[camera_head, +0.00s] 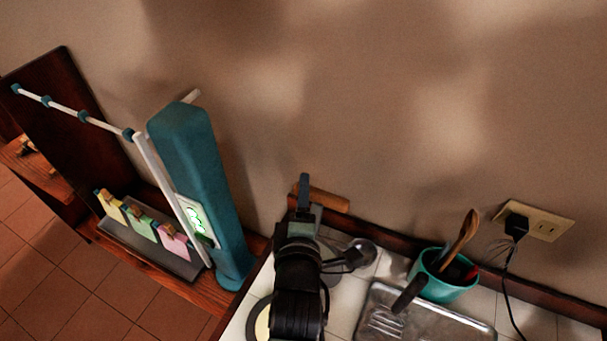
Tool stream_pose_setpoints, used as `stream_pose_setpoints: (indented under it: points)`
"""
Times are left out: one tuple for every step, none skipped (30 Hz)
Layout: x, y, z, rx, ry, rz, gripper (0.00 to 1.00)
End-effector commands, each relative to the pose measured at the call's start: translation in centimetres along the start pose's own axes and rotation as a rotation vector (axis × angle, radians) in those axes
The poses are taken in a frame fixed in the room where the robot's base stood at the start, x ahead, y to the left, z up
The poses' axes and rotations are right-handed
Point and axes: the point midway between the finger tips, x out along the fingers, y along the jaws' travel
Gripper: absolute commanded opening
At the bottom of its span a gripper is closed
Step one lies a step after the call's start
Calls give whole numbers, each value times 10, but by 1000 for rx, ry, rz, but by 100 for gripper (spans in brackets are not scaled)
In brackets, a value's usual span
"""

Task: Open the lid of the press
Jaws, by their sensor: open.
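A flat metal appliance (440,325) with raised lines on its top and a dark handle (410,292) lies at the bottom right; it looks like the press, with its lid down. Its front is cut off by the picture's lower edge. My gripper (309,201) is at the end of my dark arm, left of the press and apart from it. It points up the picture toward the wall and is open, with nothing seen between its fingers. My arm hides part of the white counter.
A teal pot of utensils (447,284) stands close behind the press. A black plug and cord (516,228) hang from the wall outlet (545,225). A wooden cylinder (328,199) lies beyond my gripper. A tall teal stand (195,155) with white rods is at left.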

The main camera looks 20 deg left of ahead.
Motion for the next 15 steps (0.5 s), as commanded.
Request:
stream_pose_setpoints:
  points:
    - [8, 3, 0, 0, 0, 1, 62]
    - [13, 3, 0, 0, 0, 1, 62]
    - [19, 3, 0, 0, 0, 1, 62]
    - [23, 2, 0, 0, 0, 0, 62]
    - [26, 3, 0, 0, 0, 2, 62]
    - [31, 2, 0, 0, 0, 1, 62]
    - [34, 2, 0, 0, 0, 0, 62]
    - [37, 2, 0, 0, 1, 1, 62]
    - [41, 2, 0, 0, 0, 1, 62]
    - [43, 2, 0, 0, 0, 1, 62]
    - [45, 1, 0, 0, 0, 1, 62]
    - [47, 1, 0, 0, 0, 1, 62]
    - [48, 1, 0, 0, 0, 1, 62]
    - [50, 1, 0, 0, 0, 1, 62]
    - [51, 0, 0, 1, 0, 0, 62]
